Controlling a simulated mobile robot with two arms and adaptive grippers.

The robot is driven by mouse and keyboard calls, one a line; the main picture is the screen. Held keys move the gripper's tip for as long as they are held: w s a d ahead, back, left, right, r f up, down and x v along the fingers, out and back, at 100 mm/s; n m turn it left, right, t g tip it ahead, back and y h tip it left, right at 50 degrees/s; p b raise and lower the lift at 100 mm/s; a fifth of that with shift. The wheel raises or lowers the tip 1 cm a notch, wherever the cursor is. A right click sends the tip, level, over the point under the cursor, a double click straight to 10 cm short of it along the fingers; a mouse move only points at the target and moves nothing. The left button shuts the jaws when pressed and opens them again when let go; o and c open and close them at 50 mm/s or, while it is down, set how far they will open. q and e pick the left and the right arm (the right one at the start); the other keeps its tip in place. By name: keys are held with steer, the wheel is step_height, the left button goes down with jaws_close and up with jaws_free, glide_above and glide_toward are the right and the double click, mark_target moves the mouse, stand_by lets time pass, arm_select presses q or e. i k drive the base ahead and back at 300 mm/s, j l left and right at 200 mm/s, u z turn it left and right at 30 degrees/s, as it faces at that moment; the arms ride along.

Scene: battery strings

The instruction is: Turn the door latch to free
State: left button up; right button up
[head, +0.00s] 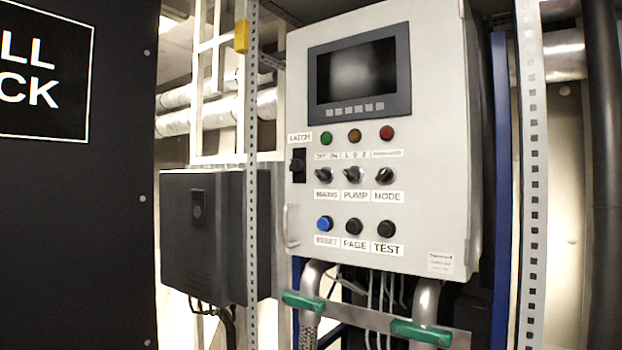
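The door latch (298,165) is a small black piece at the left edge of the grey control cabinet door (430,150), under a "LATCH" label (300,137). Its turn position is too small to tell. The cabinet door looks shut, and a pale handle (291,225) sits low on its left edge. Neither of my grippers shows in the head view.
The door also carries a screen (360,72), several lamps, knobs (353,174) and buttons. A perforated post (252,200) stands just left of the cabinet. A black panel (75,230) fills the far left. Green-handled valves (420,333) and pipes sit below.

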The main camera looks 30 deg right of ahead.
mark_target(294, 165)
steer(key=l+z, duration=0.1)
steer(key=z, duration=0.95)
